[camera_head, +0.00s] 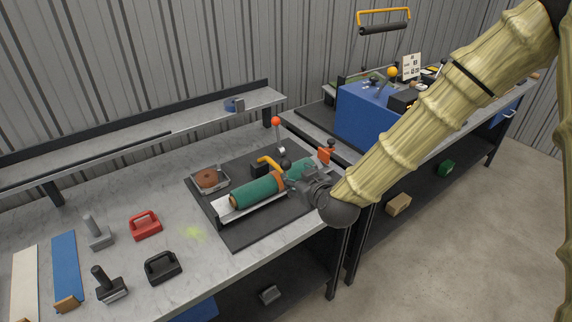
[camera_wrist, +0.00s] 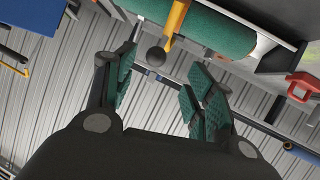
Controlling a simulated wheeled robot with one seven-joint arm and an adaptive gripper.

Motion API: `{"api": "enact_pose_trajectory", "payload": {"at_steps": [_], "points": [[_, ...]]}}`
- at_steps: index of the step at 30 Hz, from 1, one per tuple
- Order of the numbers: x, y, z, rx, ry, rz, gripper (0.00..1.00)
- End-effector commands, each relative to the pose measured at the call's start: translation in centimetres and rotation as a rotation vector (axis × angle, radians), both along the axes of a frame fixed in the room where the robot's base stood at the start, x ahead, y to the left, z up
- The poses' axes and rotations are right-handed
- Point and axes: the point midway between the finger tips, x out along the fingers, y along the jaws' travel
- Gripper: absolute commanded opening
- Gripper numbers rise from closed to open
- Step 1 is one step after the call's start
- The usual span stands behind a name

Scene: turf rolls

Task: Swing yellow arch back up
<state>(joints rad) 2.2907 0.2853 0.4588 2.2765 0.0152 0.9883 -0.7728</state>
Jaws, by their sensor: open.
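The yellow arch (camera_head: 268,161) is low over the green turf roll (camera_head: 256,190), which lies in a pale trough on a dark mat. A black ball knob (camera_head: 285,164) shows at the arch's end. In the wrist view the yellow arch (camera_wrist: 176,20) crosses the green roll (camera_wrist: 215,32), and the knob (camera_wrist: 156,56) appears between my fingertips. My gripper (camera_head: 299,184) is open and empty, just right of the arch and over the roll's right end. The wrist view shows its green-padded fingers (camera_wrist: 160,66) spread apart. I cannot tell whether they touch the knob.
A red-ball lever (camera_head: 276,122) stands behind the roll, and a brown disc (camera_head: 208,178) in a tray lies left. Red (camera_head: 145,225) and black (camera_head: 163,267) handled tools lie farther left. A blue box (camera_head: 365,115) and another yellow arch with a black bar (camera_head: 384,17) are behind.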

Motion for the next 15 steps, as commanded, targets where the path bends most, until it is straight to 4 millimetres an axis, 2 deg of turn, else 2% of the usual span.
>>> {"api": "enact_pose_trajectory", "payload": {"at_steps": [1,4,8,15], "points": [[0.4,0.1,0.8,0.000,-0.017,0.001,0.54],[0.8,0.3,1.3,-0.004,-0.030,0.003,0.54],[1.6,0.6,1.0,-0.003,-0.029,0.003,0.54],[4.1,1.5,-0.1,-0.002,-0.027,0.002,0.54]]}}
